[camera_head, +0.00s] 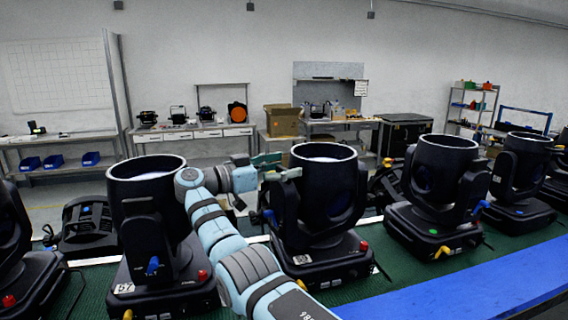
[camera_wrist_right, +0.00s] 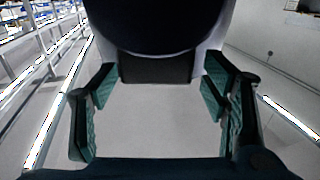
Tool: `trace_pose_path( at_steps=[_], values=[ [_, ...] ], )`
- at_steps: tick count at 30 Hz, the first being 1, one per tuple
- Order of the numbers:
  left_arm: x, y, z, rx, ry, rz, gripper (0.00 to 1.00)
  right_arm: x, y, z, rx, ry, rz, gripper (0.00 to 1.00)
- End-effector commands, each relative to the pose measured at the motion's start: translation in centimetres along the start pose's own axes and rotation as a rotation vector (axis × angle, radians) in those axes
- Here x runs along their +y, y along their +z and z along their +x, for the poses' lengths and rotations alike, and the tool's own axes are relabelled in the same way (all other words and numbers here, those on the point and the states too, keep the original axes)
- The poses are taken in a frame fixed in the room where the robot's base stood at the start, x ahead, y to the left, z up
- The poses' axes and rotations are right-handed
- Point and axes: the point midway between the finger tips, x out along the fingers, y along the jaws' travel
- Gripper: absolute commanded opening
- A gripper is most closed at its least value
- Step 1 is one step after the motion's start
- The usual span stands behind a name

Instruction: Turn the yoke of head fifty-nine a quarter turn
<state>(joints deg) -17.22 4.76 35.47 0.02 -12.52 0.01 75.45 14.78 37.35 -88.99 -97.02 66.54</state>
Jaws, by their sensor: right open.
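Black moving heads stand in a row on a green-topped bench. The left one (camera_head: 150,225) has a label that appears to read 57. The middle one (camera_head: 323,205) has a label too small to read, and so does the one to its right (camera_head: 437,195). I cannot tell which is fifty-nine. My right gripper (camera_head: 276,167) is open at the upper left of the middle head, near its rim and yoke arm. Contact cannot be told. My left gripper is not in view.
Another head (camera_head: 520,180) stands further right, and others are cut off at both edges. A blue strip (camera_head: 470,285) runs along the bench's front right. Smaller black units (camera_head: 86,222) lie behind the row. Work tables and shelves (camera_head: 470,108) stand by the far wall.

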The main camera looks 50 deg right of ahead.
Motion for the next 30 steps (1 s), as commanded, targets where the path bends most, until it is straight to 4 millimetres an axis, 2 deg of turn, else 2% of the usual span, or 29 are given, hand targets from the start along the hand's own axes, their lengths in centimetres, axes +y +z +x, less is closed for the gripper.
trace_pose_path(
  at_steps=[5,9,12,18,25,30],
  values=[
    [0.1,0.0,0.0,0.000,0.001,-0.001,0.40,0.1,-3.0,0.1,-0.001,0.001,0.004,0.68],
    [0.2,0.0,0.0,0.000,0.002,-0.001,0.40,0.1,-7.2,0.3,-0.003,0.002,0.002,0.68],
    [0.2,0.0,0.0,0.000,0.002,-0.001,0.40,0.0,-8.5,0.3,-0.004,0.003,-0.002,0.68],
    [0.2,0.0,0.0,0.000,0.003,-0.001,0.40,0.1,-9.7,0.3,-0.001,0.001,-0.001,0.68],
    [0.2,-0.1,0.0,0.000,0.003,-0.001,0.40,0.1,-9.7,0.3,-0.001,0.000,0.001,0.68],
    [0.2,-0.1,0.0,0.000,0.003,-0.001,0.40,-0.1,-9.6,0.1,-0.001,-0.006,-0.004,0.41]
  ],
)
